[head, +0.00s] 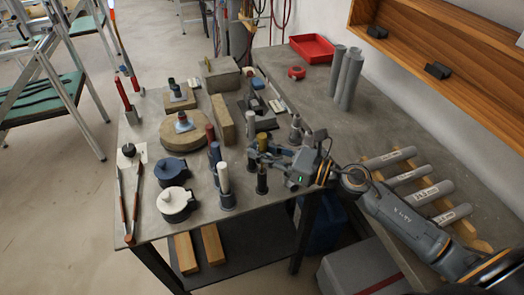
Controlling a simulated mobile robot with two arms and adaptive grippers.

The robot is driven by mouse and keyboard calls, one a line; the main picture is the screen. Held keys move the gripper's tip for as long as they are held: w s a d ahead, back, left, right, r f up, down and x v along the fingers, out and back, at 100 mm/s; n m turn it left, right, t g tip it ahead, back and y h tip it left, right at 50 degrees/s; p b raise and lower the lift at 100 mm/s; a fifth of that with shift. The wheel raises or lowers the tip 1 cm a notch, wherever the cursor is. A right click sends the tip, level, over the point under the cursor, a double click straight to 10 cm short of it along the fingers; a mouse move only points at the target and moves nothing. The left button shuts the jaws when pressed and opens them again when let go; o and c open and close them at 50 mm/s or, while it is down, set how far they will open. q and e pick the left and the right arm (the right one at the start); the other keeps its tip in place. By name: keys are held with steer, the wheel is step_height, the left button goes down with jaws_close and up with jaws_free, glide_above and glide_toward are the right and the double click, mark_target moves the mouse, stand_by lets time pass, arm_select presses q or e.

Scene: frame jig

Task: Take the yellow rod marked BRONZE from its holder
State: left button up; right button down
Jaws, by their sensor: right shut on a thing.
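A short yellow rod (262,138) stands upright near the right part of the workbench (240,225). My right gripper (261,152), reaching in from the right, is shut on the yellow rod, whose top shows above the fingers. A dark holder (262,179) stands directly below the gripper. The fingers hide the rod's lower part, so I cannot tell whether its end is still inside the holder. The BRONZE marking is too small to read. My left gripper is not in view.
A white rod (223,177) in a dark holder, a blue rod (215,154) and a brown-red rod (210,134) stand close on the left. A grey upright piece (295,127) stands behind the gripper. Several labelled grey cylinders lie on a wooden rack at right.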

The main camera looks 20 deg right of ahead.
steer(key=shift+r, duration=0.1)
step_height(320, 180, up, 10)
steer(key=shift+f, duration=0.1)
stand_by(0.6)
stand_by(0.3)
